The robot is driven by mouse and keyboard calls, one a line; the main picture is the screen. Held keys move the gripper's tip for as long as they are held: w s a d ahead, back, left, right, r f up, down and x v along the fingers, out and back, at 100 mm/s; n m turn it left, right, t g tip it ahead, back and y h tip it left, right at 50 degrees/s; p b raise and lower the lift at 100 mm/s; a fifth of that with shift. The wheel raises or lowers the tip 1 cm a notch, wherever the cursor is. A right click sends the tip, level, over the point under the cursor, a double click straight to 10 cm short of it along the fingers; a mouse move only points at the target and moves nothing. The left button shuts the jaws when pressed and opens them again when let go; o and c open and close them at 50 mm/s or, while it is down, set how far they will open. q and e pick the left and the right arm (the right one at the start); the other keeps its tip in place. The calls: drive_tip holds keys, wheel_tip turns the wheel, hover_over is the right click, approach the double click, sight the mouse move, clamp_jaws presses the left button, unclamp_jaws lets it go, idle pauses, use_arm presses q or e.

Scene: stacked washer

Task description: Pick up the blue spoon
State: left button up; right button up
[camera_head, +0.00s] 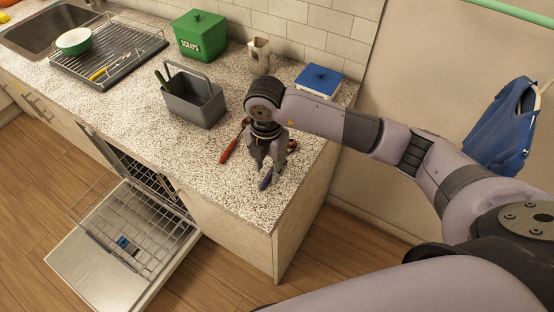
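My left gripper is not in view.
A red-handled utensil (230,149) lies just left of the gripper, and a brown item (292,146) lies to its right. A grey caddy (195,98), a green scraps bin (200,36) and a blue-lidded box (319,80) stand behind. The dishwasher door (88,272) hangs open below.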

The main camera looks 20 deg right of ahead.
drive_tip(key=shift+f, duration=1.1)
clamp_jaws()
